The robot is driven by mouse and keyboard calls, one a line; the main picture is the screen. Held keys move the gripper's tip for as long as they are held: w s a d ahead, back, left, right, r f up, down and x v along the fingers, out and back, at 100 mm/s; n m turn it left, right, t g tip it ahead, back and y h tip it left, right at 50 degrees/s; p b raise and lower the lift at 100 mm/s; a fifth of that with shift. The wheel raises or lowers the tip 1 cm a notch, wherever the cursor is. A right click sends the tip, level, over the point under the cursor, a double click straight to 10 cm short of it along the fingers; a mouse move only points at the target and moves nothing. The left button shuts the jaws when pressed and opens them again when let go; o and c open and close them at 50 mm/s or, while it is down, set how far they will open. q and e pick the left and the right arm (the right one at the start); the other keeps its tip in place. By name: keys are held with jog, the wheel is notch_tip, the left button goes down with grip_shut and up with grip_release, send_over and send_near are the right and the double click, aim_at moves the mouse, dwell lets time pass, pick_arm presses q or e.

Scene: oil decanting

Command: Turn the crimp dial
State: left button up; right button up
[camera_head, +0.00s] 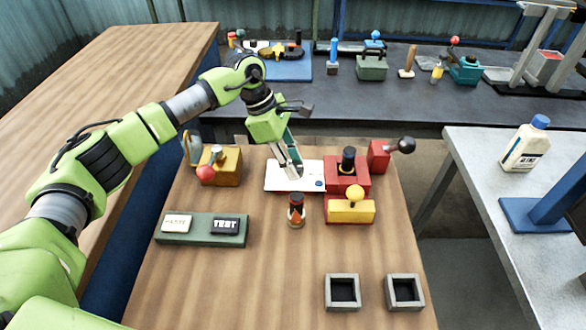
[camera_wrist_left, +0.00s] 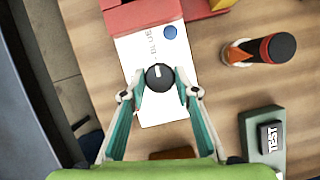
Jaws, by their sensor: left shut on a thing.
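The crimp dial is a round black knob (camera_wrist_left: 158,77) with a white mark on top. It sits on a white panel (camera_wrist_left: 160,112) with a blue button (camera_wrist_left: 169,32). In the head view the panel (camera_head: 276,184) lies on the wooden table, and the dial is mostly hidden by my fingers. My left gripper (camera_head: 296,174) reaches down onto the panel. In the left wrist view, its fingertips (camera_wrist_left: 158,93) are on both sides of the dial, shut on it. My right gripper is not in view.
Red blocks (camera_head: 361,177) and a yellow block (camera_head: 351,213) stand right of the panel. A brass block (camera_head: 229,167) stands left. A dark orange-banded container (camera_head: 296,213) stands in front, with a green tray (camera_head: 202,240) front left. Two grey square holders (camera_head: 329,303) (camera_head: 420,303) are near the front edge.

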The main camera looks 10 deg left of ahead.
pick_arm(q)
jog(key=shift+r, duration=0.1)
dwell(0.4)
jog(key=o, duration=1.1)
jog(key=v, duration=1.2)
